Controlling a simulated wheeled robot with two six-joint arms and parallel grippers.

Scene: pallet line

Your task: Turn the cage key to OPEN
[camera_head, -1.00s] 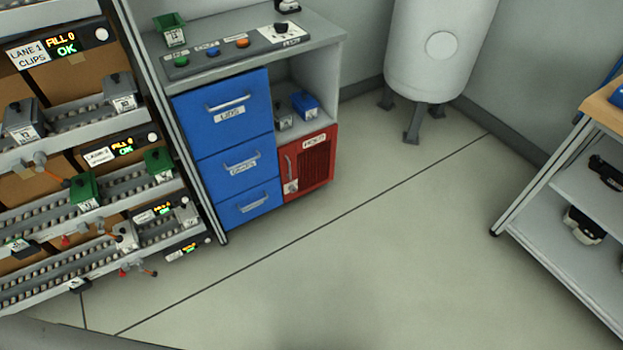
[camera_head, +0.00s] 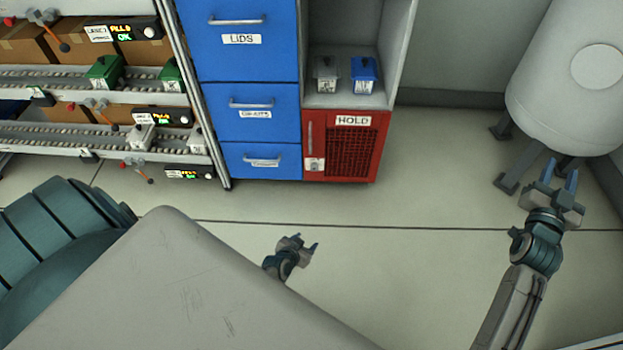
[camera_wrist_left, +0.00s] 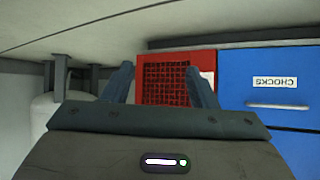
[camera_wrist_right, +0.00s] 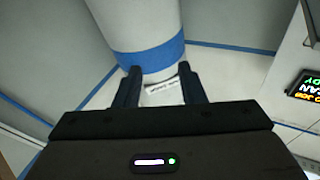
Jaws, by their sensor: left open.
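The cage is a red cabinet (camera_head: 374,170) with a mesh door and a HOLD label, at the bottom right of the blue drawer unit. A small pale plate with a dark spot (camera_head: 314,164), apparently the key switch, is at the door's lower left; its setting is too small to read. My left gripper (camera_head: 308,245) is open and empty, in front of and apart from the cage. In the left wrist view the red cage (camera_wrist_left: 210,57) shows beyond the fingers, one finger partly covering a pale plate.
Blue drawers (camera_head: 250,163) stand left of the cage, with a shelf holding a grey and a blue bin (camera_head: 364,73) above it. The roller rack (camera_head: 60,135) is at the left. The white tank (camera_head: 570,80) stands at the right on legs. The floor before the cage is clear.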

